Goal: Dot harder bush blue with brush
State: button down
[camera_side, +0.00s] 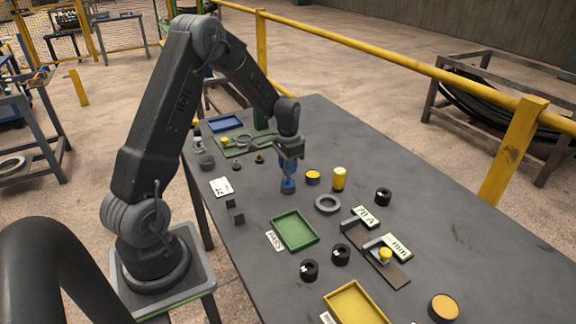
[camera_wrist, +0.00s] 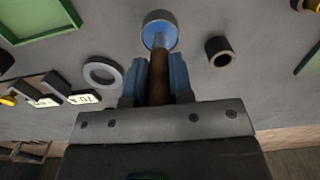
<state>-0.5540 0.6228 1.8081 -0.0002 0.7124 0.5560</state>
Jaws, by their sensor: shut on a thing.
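My gripper (camera_side: 289,166) is shut on the brush, whose brown handle (camera_wrist: 157,92) stands between the blue fingers in the wrist view. The brush points down into or just over the blue paint pot (camera_wrist: 160,29), which also shows below my gripper in the side view (camera_side: 288,187). The bristle tip is hard to make out against the blue. Black bushes stand on the table: two near the green tray (camera_side: 310,270) (camera_side: 341,254) and one farther right (camera_side: 383,196). I cannot tell which is harder.
A grey ring (camera_side: 327,204), a yellow cylinder (camera_side: 339,179) and a yellow-topped pot (camera_side: 312,177) stand right of the paint pot. A green tray (camera_side: 317,231) with a PASS card lies in front. A yellow tray (camera_side: 385,318) lies nearest.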

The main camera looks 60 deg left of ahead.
jog(key=shift+r, duration=3.4)
